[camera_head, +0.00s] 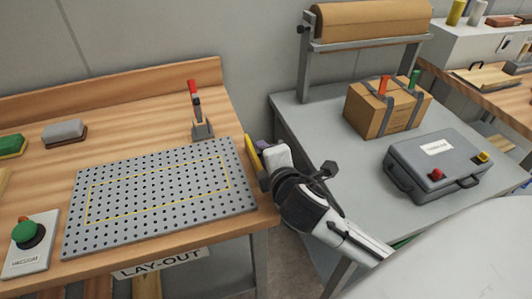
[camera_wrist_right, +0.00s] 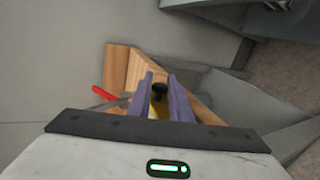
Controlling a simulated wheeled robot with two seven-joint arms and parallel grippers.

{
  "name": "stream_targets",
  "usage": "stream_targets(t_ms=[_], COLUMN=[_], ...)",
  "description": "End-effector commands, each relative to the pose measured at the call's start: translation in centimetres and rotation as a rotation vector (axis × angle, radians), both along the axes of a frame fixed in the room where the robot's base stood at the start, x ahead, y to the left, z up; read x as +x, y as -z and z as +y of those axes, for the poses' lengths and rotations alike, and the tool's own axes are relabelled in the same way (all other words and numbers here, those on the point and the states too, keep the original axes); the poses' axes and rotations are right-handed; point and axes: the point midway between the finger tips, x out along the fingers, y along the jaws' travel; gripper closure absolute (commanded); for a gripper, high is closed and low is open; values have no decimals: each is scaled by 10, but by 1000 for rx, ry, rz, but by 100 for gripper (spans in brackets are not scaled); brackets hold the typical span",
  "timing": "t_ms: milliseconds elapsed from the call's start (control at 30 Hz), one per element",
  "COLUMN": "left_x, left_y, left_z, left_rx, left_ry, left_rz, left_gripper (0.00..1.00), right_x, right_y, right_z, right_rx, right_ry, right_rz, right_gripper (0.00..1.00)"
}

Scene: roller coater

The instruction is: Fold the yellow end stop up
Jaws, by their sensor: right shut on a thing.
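The yellow end stop (camera_head: 251,152) stands as a narrow yellow strip at the right edge of the perforated plate (camera_head: 240,203). My right gripper (camera_head: 264,146) is at the end stop, on its right side. In the right wrist view, the two purple fingers (camera_wrist_right: 160,88) are on either side of a black knob (camera_wrist_right: 158,89), with a bit of yellow (camera_wrist_right: 154,110) below it. The gripper is shut on the end stop there. Part of the end stop is hidden by the gripper, and its exact tilt is hard to tell. My left gripper is not in view.
A red-handled clamp (camera_head: 202,128) stands behind the plate. A green button box (camera_head: 32,245) is at the front left of the wooden bench. A grey bench to the right holds a cardboard box (camera_head: 375,110) and a grey case (camera_head: 435,160). A gap separates the two benches.

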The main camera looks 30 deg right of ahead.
Motion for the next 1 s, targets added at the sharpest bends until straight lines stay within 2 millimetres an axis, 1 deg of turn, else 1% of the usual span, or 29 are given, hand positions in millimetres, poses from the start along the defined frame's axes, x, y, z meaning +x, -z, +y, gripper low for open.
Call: stream_targets(t_ms=[433, 467, 500, 833, 933, 1000], left_x=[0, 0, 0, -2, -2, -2], left_y=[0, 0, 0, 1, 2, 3], left_z=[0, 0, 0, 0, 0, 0], left_rx=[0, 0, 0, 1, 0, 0], left_ry=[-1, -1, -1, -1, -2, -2], left_rz=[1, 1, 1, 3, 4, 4], left_gripper=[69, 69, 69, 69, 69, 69], right_x=[0, 0, 0, -2, -11, -21], right_y=[0, 0, 0, 0, -4, -8], right_z=[2, 2, 2, 2, 5, 8], right_rx=[-9, -8, -8, -9, -9, -8], right_ry=[-3, -2, -2, -2, -3, -3], right_rz=[3, 3, 3, 2, 1, 2], right_gripper=[100, 80, 75, 75, 75, 75])
